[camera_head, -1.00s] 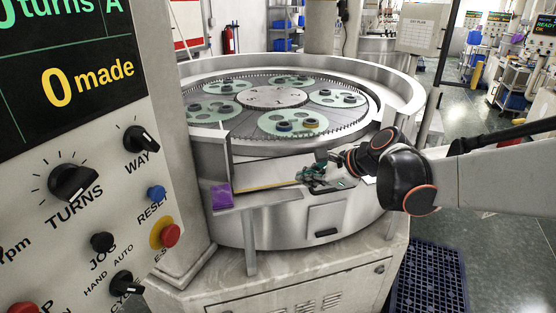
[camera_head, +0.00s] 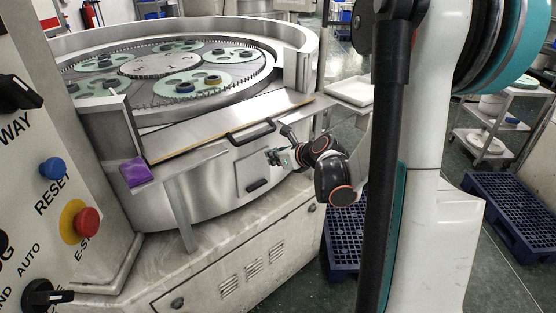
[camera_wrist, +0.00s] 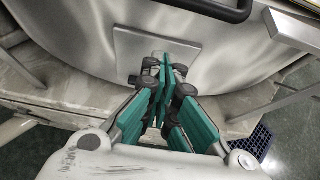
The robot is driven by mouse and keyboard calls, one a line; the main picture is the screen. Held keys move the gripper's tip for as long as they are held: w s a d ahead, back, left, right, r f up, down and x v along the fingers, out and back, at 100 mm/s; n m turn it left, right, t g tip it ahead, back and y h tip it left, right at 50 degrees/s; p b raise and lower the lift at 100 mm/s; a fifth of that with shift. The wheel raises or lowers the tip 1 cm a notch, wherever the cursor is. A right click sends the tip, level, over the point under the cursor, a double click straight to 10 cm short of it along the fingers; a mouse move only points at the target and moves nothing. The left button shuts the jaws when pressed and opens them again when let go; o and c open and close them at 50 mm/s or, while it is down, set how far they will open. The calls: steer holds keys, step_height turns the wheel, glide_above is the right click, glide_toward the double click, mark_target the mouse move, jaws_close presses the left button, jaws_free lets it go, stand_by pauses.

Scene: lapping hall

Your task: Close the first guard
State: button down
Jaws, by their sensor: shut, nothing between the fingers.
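The guard (camera_head: 215,138) is a grey metal panel with a yellow-lined top edge and a black bar handle (camera_head: 251,132). It sits at the gap in the lapping machine's raised rim, below the rim's top. The handle also crosses the top of the wrist view (camera_wrist: 215,10). My gripper (camera_head: 275,157) is below and to the right of the handle, apart from it, in front of the curved steel front. Its teal fingers (camera_wrist: 173,68) are shut and empty. In the wrist view they point toward a flat square plate on the front.
The lapping plate (camera_head: 225,85) carries green carriers inside a toothed ring. A control panel (camera_head: 45,190) with knobs and a red stop button stands at left. A purple block (camera_head: 134,172) sits by the guard's left end. Blue pallets (camera_head: 345,235) lie on the floor at right.

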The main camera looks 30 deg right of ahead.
steer(key=shift+w+a+r+b, duration=0.1)
steer(key=shift+w+r+b, duration=0.2)
steer(key=shift+w, duration=0.45)
steer(key=shift+w+a+r+b, duration=0.1)
steer(key=shift+w+r+b, duration=0.2)
steer(key=shift+w, duration=0.5)
steer(key=shift+w+a+r+b, duration=0.1)
steer(key=shift+w+r+b, duration=0.2)
steer(key=shift+w, duration=0.45)
